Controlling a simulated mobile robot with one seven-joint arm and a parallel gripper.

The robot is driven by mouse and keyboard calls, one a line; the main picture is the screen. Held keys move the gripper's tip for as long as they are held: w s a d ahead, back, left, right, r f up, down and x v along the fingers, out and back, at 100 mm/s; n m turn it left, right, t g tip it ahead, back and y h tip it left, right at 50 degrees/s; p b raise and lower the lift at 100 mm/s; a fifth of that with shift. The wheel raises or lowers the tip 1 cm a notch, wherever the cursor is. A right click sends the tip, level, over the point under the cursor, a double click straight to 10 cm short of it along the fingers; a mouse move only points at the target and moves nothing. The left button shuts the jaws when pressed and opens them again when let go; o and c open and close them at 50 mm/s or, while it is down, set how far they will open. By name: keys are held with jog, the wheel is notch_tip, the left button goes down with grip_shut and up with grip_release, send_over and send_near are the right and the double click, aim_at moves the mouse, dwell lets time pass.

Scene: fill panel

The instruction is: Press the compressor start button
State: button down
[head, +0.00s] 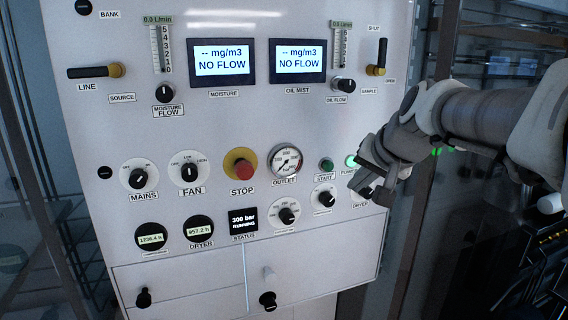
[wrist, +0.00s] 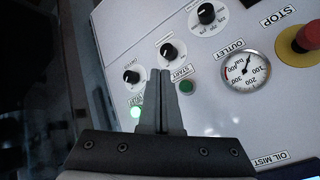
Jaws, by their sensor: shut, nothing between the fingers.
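The compressor start button (head: 326,166) is a small green round button above a START label on the white panel, right of the outlet gauge. It also shows in the wrist view (wrist: 186,87), just right of my fingers and uncovered. My gripper (head: 360,183) is shut and empty, at the right of the panel, to the right of the start button and apart from it in the head view. In the wrist view the closed fingertips (wrist: 160,73) point toward the START label and a black knob. Whether they touch the panel I cannot tell.
A lit green power lamp (head: 350,161) sits beside my gripper. The outlet gauge (head: 286,160) and red STOP button (head: 243,169) are to the left. The status display (head: 243,219) reads 300 bar.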

aim_at(330, 171)
jog(key=shift+w+a+p, duration=0.35)
jog(key=shift+w+p, duration=0.1)
jog(key=shift+w, duration=0.65)
jog(key=shift+w+a+p, duration=0.4)
jog(key=shift+w, duration=0.65)
jog(key=shift+w+a+p, duration=0.35)
jog(key=shift+w+p, duration=0.1)
jog(key=shift+w, duration=0.65)
jog(key=shift+w+a, duration=0.1)
jog(key=shift+w, duration=0.3)
jog(key=shift+w+a+p, duration=0.2)
jog(key=shift+w+p, duration=0.1)
jog(key=shift+w, duration=0.15)
jog(key=shift+s+d, duration=0.1)
dwell(0.4)
jog(key=shift+s+d+b, duration=0.25)
jog(key=shift+s+b, duration=0.4)
jog(key=shift+s, duration=0.1)
jog(key=shift+s, duration=0.1)
